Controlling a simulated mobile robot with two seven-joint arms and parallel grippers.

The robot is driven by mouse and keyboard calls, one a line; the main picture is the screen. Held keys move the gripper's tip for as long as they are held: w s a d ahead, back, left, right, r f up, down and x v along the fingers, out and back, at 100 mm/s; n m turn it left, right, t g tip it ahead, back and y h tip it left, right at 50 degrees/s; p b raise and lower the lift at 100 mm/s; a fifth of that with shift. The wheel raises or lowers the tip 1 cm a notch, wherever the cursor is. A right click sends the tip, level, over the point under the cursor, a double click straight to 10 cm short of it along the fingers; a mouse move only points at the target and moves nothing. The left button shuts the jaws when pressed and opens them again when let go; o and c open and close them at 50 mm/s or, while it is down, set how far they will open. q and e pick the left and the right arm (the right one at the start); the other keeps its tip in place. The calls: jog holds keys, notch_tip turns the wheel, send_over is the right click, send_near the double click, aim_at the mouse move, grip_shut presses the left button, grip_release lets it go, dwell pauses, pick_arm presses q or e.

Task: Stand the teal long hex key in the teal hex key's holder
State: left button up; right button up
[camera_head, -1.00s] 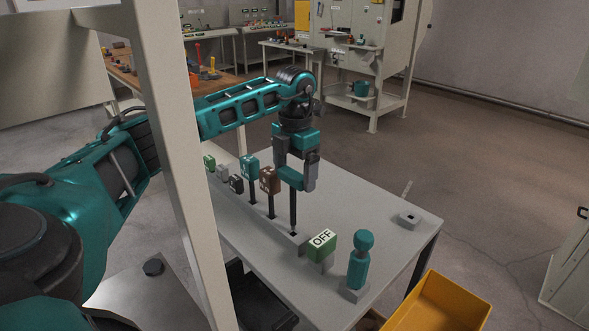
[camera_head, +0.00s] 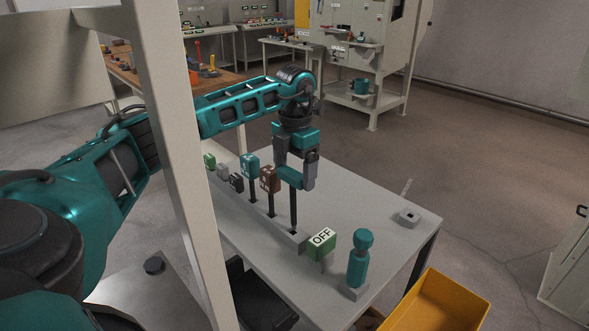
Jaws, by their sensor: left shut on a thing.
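My left gripper (camera_head: 297,176) is shut on the teal handle of the long hex key (camera_head: 290,180). The key is upright, with its dark shaft (camera_head: 293,212) pointing straight down. The shaft's lower end meets a dark opening in the long grey block (camera_head: 300,242) on the table; I cannot tell how deep it sits. I cannot tell for certain which block is the teal hex key's holder. My right gripper does not show.
Brown (camera_head: 269,180) and teal (camera_head: 250,166) cube-headed pieces stand left of the key. A green OFF block (camera_head: 321,243) and a teal round-topped piece (camera_head: 359,262) stand in front. A small grey block (camera_head: 409,217) is at right. A pale post (camera_head: 175,160) crosses the view.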

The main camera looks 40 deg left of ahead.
pick_arm(q)
jog(key=shift+a, duration=0.15)
jog(key=shift+f, duration=0.15)
dwell(0.4)
jog(key=shift+f+b, duration=0.75)
jog(key=shift+f, duration=0.65)
jog(key=shift+a, duration=0.1)
jog(key=shift+r, duration=0.25)
jog(key=shift+a+r+p, duration=0.1)
jog(key=shift+r+p, duration=0.7)
jog(key=shift+r, duration=0.4)
jog(key=shift+d, duration=0.5)
